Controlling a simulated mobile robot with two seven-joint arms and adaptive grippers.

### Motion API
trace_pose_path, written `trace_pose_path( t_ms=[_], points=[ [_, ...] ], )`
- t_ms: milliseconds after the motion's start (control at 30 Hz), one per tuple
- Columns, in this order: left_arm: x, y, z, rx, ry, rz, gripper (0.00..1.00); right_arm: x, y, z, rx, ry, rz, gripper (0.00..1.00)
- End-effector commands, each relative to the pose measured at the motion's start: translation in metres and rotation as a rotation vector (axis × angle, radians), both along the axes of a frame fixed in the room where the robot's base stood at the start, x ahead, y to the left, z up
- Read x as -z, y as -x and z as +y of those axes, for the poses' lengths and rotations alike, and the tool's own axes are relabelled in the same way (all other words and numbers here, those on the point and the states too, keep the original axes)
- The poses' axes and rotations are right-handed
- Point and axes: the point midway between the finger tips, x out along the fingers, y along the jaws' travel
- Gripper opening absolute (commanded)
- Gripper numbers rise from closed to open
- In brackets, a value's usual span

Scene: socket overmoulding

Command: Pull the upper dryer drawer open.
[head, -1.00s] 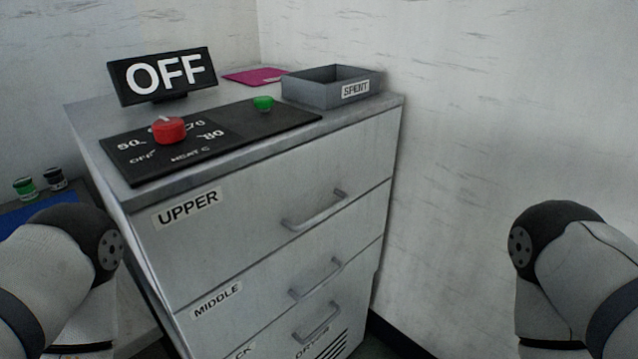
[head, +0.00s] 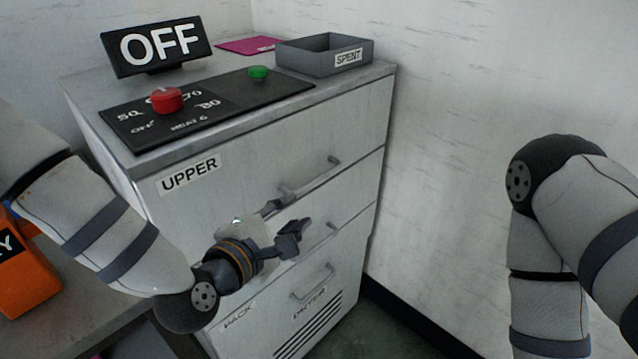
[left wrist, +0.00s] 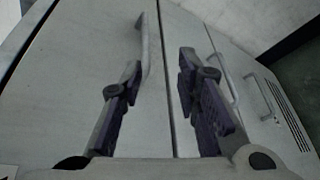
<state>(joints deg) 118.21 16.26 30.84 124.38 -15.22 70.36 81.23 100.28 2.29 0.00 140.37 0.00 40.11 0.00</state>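The upper drawer (head: 250,172) of the grey dryer cabinet carries the label UPPER and is closed. Its bar handle (head: 312,179) is on the right part of its front. My left gripper (head: 289,222) is open at the cabinet front, just below and left of that handle, and hides part of the middle drawer. In the left wrist view the upper handle (left wrist: 148,48) runs close to the left finger of the open gripper (left wrist: 160,66); I cannot tell whether they touch. My right gripper is not in view; only my right arm shows.
The middle handle (head: 322,236) and the bottom handle (head: 312,284) sit below. On top are an OFF display (head: 155,45), a red knob (head: 167,100), a green button (head: 258,73) and the SPENT tray (head: 325,68). A wall stands close at the right.

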Motion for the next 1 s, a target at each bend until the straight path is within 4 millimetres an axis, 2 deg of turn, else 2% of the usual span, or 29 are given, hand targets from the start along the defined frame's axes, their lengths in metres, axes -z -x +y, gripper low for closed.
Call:
trace_pose_path(
  t_ms=[33,133,400,600,733,967,1000],
  points=[
    [-0.013,-0.007,-0.001,-0.017,0.050,-0.017,0.30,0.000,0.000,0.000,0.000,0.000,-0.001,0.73],
    [-0.018,-0.017,-0.006,-0.027,0.088,-0.025,0.30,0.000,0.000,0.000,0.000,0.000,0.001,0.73],
    [0.001,-0.073,-0.034,-0.026,0.084,-0.018,0.30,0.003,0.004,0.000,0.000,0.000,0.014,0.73],
    [0.012,-0.105,-0.050,-0.025,0.081,-0.012,0.30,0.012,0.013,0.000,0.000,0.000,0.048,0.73],
    [0.012,-0.113,-0.054,-0.026,0.082,-0.014,0.30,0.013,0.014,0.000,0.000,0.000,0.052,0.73],
    [0.010,-0.114,-0.054,-0.025,0.081,-0.017,0.30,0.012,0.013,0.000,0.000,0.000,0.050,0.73],
    [0.010,-0.114,-0.054,-0.025,0.081,-0.017,0.23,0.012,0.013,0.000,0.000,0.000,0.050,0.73]
  ],
)
